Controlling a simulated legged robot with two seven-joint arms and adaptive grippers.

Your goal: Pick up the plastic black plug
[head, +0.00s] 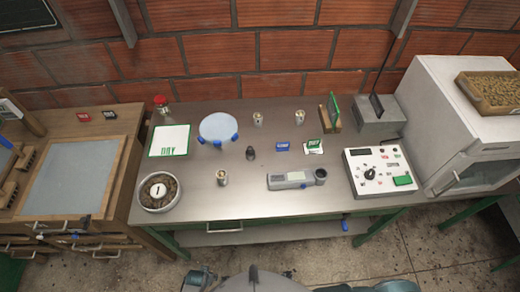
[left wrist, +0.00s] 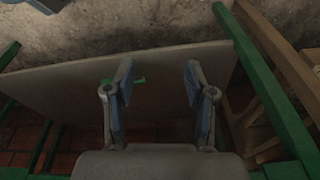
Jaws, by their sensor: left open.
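A small dark object that looks like the black plug (head: 250,153) stands on the metal table (head: 300,196), near its middle. It is to the right of the round pale disc with blue feet. My left gripper (left wrist: 157,82) shows in the left wrist view with its two fingers apart and nothing between them. That view shows a flat grey surface and green frame bars, and no plug. In the head view only parts of my own body show at the bottom edge, well below the tabletop, and I cannot make out either gripper's fingers there.
A control box (head: 381,171) stands right; a bowl (head: 158,192) stands left. Some bare tabletop lies in front of the plug.

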